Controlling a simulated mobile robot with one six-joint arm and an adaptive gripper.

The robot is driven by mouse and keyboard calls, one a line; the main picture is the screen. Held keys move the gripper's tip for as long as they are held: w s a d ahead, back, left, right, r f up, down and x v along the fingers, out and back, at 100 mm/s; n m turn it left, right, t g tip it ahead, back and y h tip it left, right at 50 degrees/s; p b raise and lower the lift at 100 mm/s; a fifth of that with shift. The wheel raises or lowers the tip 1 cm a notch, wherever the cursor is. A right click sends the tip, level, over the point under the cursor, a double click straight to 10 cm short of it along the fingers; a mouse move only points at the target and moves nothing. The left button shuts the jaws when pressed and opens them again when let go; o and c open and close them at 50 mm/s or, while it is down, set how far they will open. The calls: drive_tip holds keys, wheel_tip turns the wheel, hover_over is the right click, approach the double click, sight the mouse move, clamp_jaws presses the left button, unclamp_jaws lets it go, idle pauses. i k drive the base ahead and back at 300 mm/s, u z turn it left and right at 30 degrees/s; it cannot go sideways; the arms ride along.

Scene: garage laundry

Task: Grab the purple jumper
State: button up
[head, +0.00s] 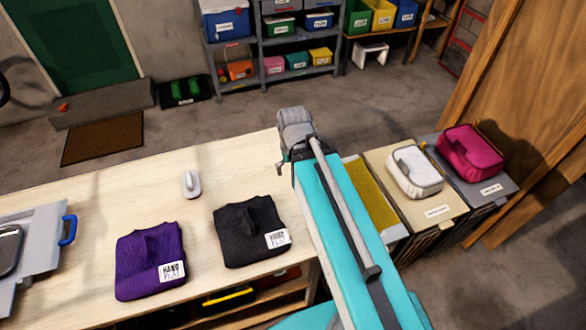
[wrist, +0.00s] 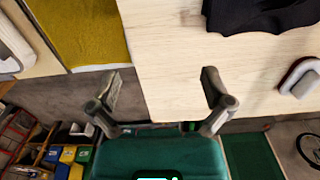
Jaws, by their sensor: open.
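The purple jumper (head: 150,258) lies folded on the wooden table at its front, left of a folded black jumper (head: 250,230). Each carries a white label at its lower right. My gripper (head: 284,158) is at the table's right end, beyond and to the right of both jumpers. In the wrist view my gripper (wrist: 160,88) has its two fingers wide apart with nothing between them. Part of the black jumper (wrist: 262,12) shows at the top of the wrist view. The purple jumper is not in the wrist view.
A small white-and-grey brush-like object (head: 191,184) stands on the table (head: 100,205) behind the jumpers. A grey board with a blue handle (head: 68,230) is at the left. White (head: 414,170) and pink (head: 470,150) bundles sit on bins at the right. Shelves stand behind.

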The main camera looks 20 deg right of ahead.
sight(150, 261)
drive_tip(key=k, duration=1.3)
drive_tip(key=u, duration=0.25)
drive_tip(key=i, duration=0.55)
drive_tip(key=u, duration=0.65)
drive_tip(key=i, duration=0.6)
drive_tip(key=u, duration=0.3)
